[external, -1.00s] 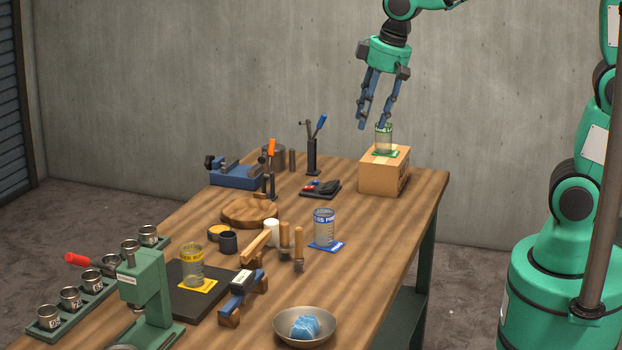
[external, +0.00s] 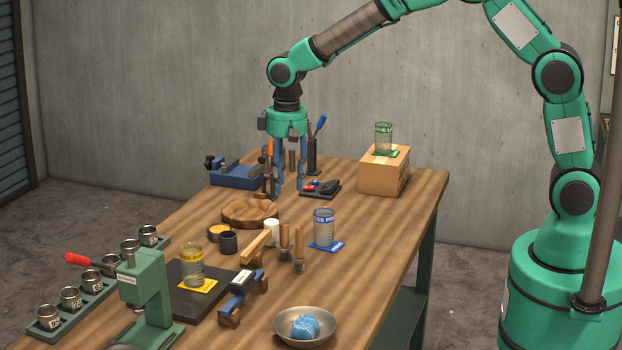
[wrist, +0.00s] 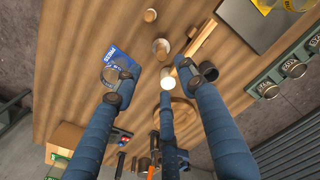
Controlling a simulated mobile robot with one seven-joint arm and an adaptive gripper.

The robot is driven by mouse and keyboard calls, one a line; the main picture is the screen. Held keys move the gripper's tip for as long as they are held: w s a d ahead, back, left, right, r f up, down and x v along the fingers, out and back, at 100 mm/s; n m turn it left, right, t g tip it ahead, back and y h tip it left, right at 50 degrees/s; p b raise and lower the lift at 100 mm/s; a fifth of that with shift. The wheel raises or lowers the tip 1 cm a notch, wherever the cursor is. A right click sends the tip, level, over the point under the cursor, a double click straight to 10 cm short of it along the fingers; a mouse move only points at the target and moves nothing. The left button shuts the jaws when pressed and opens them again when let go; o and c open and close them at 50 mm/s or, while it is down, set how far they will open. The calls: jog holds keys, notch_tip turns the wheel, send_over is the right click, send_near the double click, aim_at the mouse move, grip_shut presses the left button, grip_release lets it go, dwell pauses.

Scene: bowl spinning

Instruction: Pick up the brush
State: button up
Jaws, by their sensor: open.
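Two upright wooden-handled tools that look like brushes stand near the table's middle: one brush (external: 284,240) and a second brush (external: 299,248) just right of it, with a dark lower end. In the wrist view their round handle ends show at the top, one (wrist: 161,47) nearer the fingers and one (wrist: 150,15) farther off. My gripper (external: 284,188) points down over the far part of the table, behind the brushes and apart from them. Its blue fingers (wrist: 150,82) are spread and empty.
An orange-handled tool (external: 270,150) stands close by my fingers. A wooden round dish (external: 248,211), white cylinder (external: 271,234), wooden block (external: 255,247) and glass jar (external: 324,232) on a blue card (external: 330,247) surround the brushes. A cardboard box (external: 380,174) stands at the far right.

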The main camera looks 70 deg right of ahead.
jog(key=shift+w+f, duration=0.3)
jog(key=shift+f, duration=0.3)
jog(key=shift+w+f, duration=0.3)
jog(key=shift+f, duration=0.3)
jog(key=shift+f, duration=0.1)
send_over(284, 245)
jog(key=d, duration=0.1)
jog(key=shift+w+f+b, duration=0.2)
jog(key=shift+f+b, duration=0.05)
jog(key=shift+f, duration=1.85)
jog(key=shift+w+f+b, duration=0.15)
jog(key=shift+f+b, duration=0.05)
jog(key=shift+f, duration=1.9)
jog(key=shift+f, duration=0.1)
jog(key=shift+s+d+f+b, duration=0.1)
jog(key=shift+f+b, duration=0.3)
jog(key=shift+f, duration=2.1)
grip_shut()
